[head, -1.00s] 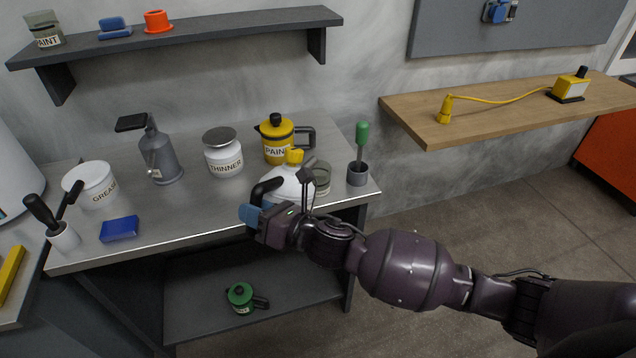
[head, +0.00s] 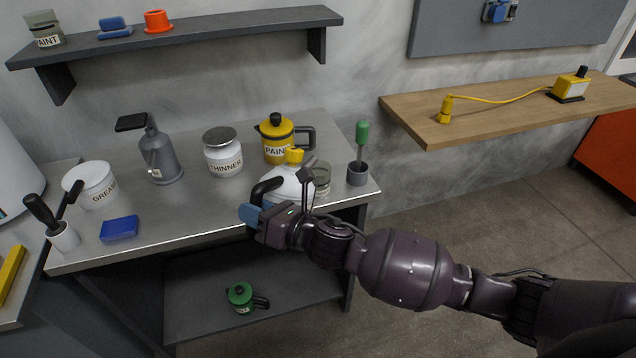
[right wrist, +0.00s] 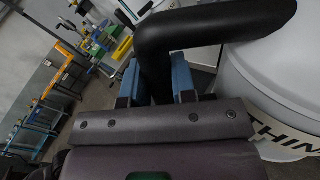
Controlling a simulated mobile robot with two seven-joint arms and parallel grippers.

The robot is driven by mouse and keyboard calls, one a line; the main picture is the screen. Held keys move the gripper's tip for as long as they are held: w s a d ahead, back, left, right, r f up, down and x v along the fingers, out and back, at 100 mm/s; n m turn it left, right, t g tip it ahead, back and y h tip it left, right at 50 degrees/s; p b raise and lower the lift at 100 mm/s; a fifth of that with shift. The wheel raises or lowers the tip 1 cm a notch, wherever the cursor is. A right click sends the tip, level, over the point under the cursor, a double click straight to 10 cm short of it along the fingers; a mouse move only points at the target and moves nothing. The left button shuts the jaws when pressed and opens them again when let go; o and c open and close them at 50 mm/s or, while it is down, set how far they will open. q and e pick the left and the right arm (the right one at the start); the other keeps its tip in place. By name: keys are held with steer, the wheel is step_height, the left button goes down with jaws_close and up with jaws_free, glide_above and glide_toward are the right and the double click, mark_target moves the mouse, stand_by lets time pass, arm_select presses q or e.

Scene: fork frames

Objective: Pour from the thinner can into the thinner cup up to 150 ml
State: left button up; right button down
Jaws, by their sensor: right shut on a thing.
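The thinner can (head: 286,187) is white with a yellow top and a black handle, near the front right of the workbench. In the right wrist view its white body (right wrist: 285,75) shows a label beginning "THIN". My right gripper (head: 252,214) is shut on the black handle; its blue fingers (right wrist: 158,85) lie on both sides of it. A clear glass cup (head: 321,178) stands just right of the can, partly hidden by it; I cannot read its label or see a level. I cannot tell whether the can touches the bench. My left gripper is out of view.
A grey holder with a green-handled brush (head: 357,172) is right of the cup. A paint cup (head: 45,32) is on the wall shelf.

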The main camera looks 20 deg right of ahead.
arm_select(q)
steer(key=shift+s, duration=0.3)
arm_select(e)
steer(key=shift+r, duration=0.25)
arm_select(q)
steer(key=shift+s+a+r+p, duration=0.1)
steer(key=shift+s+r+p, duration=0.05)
steer(key=shift+p, duration=0.15)
arm_select(e)
steer(key=shift+w+r, duration=0.1)
steer(key=shift+r, duration=0.1)
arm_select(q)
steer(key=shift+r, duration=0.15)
arm_select(e)
steer(key=shift+d, duration=0.1)
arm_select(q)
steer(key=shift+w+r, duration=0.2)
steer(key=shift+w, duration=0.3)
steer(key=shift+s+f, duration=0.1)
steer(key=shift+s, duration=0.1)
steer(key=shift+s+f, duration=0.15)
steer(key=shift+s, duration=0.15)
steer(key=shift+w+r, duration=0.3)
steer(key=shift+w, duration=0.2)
arm_select(e)
steer(key=shift+r, duration=0.1)
